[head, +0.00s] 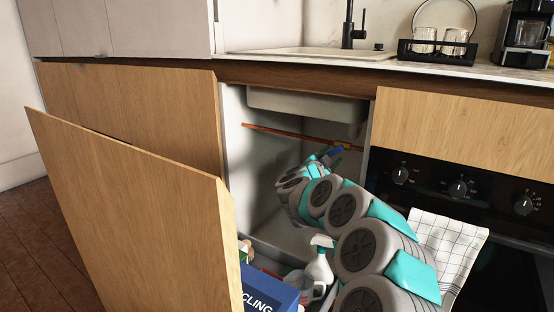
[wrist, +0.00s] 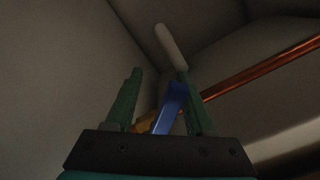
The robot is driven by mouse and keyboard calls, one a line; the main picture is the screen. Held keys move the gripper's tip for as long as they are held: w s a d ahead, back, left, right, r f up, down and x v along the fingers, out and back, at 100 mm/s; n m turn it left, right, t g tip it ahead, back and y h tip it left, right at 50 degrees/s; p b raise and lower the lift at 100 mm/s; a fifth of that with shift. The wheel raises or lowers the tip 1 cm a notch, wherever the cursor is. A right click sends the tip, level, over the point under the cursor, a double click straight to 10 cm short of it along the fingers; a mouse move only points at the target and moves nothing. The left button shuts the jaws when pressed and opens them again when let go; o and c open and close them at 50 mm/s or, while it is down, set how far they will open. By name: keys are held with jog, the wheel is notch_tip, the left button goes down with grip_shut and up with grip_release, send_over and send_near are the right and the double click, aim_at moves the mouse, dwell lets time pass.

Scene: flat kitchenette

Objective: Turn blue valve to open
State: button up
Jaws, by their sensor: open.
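The blue valve handle (wrist: 172,104) shows in the wrist view between the two green fingers of my gripper (wrist: 160,98), closer to the right finger. Whether it touches that finger I cannot tell. Its brass-coloured body (wrist: 145,123) is partly hidden behind the gripper's dark base. The fingers are apart. In the head view my gripper (head: 328,155) is inside the open sink cabinet by the copper pipe (head: 275,132), with a blue patch beside it. My arm hides part of this area.
An open wooden door (head: 135,205) stands left of my arm. A spray bottle (head: 320,262) and a blue recycling box (head: 266,292) are low in the cabinet. The sink basin (head: 305,104) hangs above. The oven (head: 460,195) with a towel (head: 447,250) is at right.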

jog(key=s+a+f+n+b, duration=0.1)
jog(key=s+n, duration=0.7)
jog(key=s, duration=0.1)
jog(key=s+a+r+n+t+y+p, duration=0.1)
jog(key=s+a+r+n+y+p, duration=0.3)
jog(key=a+r+y, duration=0.65)
jog(key=s+a+f+n+g+y+p, duration=0.1)
jog(key=s+a+n+g+y, duration=0.3)
jog(key=s+a, duration=0.3)
jog(key=shift+s+a+f+n+y, duration=0.15)
jog(key=shift+s+a+n+y, duration=0.25)
jog(key=shift+s, duration=0.75)
jog(key=shift+d, duration=0.15)
